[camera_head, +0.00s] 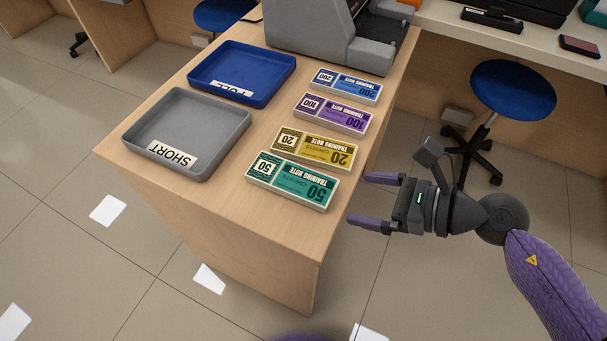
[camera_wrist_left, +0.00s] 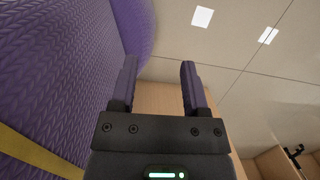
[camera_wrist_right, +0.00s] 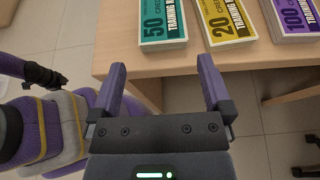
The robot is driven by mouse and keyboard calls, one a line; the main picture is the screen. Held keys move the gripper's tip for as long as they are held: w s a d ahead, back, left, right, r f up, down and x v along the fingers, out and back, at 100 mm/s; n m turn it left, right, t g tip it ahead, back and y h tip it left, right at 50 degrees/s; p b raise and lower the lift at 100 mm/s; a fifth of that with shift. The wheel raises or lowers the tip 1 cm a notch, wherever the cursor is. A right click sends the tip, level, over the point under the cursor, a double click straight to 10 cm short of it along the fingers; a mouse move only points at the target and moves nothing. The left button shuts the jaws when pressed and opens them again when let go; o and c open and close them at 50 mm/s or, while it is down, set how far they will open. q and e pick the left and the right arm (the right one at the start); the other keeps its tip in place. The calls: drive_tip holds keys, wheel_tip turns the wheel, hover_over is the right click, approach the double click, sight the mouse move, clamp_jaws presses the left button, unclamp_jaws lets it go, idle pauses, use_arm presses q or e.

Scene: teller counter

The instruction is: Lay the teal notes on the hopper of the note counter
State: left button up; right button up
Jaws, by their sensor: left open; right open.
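The teal notes (camera_head: 291,181), a stack marked 50, lie flat at the near right corner of the wooden counter; they also show in the right wrist view (camera_wrist_right: 163,24). The grey note counter (camera_head: 330,36) stands at the far end of the counter; its hopper cannot be made out clearly. My right gripper (camera_head: 360,200) is open and empty, just off the counter's right edge, to the right of the teal notes and apart from them. My left gripper (camera_wrist_left: 159,65) is open and empty in its wrist view, over the floor and a wooden panel, and is outside the head view.
Yellow notes (camera_head: 315,149), purple notes (camera_head: 331,114) and blue notes (camera_head: 346,86) lie in a row beyond the teal ones. A grey tray (camera_head: 187,176) marked SHORT and a blue tray (camera_head: 243,99) stand left. A blue stool (camera_head: 512,90) is at right.

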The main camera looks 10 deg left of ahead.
sight(318, 188)
drive_tip(key=b+x, duration=0.2)
drive_tip(key=x, duration=0.7)
drive_tip(key=shift+w+a+r, duration=0.1)
drive_tip(key=shift+w, duration=0.05)
drive_tip(key=c, duration=1.2)
drive_tip(key=shift+o, duration=0.2)
wheel_tip(318, 188, up, 10)
drive_tip(key=p, duration=0.5)
use_arm(q)
wheel_tip(318, 188, up, 8)
drive_tip(key=w+t+p, duration=0.1)
drive_tip(key=w+p, duration=0.1)
drive_tip(key=p, duration=0.3)
drive_tip(key=shift+p, duration=0.35)
use_arm(e)
drive_tip(key=s+d+r+m+t+h, duration=0.1)
drive_tip(key=s+d+r, duration=0.1)
drive_tip(key=d+r, duration=0.3)
drive_tip(key=s+d+r+m+t, duration=0.2)
drive_tip(key=d+r, duration=0.3)
drive_tip(key=d, duration=0.5)
drive_tip(key=shift+s+d+h, duration=0.25)
drive_tip(key=shift+s+h, duration=0.15)
drive_tip(key=shift+s, duration=0.3)
use_arm(q)
drive_tip(key=shift+s+r, duration=0.1)
drive_tip(key=shift+s, duration=0.1)
